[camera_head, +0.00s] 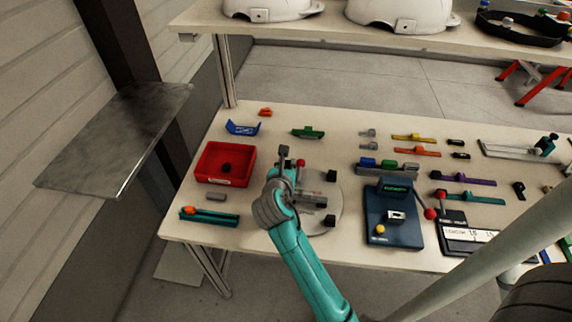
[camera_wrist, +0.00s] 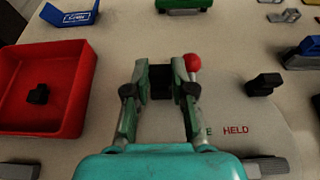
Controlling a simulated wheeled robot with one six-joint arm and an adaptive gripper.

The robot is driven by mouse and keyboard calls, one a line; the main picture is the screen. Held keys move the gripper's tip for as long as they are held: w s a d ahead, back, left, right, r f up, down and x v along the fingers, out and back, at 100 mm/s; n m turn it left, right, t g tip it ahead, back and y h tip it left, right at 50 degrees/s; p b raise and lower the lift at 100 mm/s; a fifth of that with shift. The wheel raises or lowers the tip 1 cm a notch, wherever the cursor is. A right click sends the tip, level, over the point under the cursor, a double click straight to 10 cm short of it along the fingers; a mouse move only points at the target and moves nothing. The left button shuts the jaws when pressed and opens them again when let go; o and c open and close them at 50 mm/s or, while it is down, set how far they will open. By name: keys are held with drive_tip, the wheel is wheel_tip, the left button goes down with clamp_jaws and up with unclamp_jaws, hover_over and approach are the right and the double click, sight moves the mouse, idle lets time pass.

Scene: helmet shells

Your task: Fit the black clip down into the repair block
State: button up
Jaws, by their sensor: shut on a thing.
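My gripper (camera_wrist: 160,84) has its fingertips closed on a small black clip (camera_wrist: 161,80); the fingers hide part of it. In the head view, my gripper (camera_head: 291,160) is over the left part of a round pale plate (camera_head: 334,199), and my wrist hides much of that plate. Which item is the repair block I cannot tell for sure; part of the plate's middle is hidden. A red ball knob (camera_wrist: 193,62) shows close beside the right fingertip. Another small black piece (camera_wrist: 38,94) lies in the red tray (camera_wrist: 72,62) at left.
The red tray (camera_head: 205,179) stands left of my gripper. Black pieces (camera_head: 332,175) sit on the plate's edge. A dark blue fixture (camera_head: 385,238) with a red knob stands to the right. A blue bracket (camera_head: 242,128) and green part (camera_head: 307,132) lie behind.

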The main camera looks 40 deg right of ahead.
drive_tip(key=shift+f, duration=1.2)
drive_tip(key=o, duration=0.8)
drive_tip(key=v, duration=1.2)
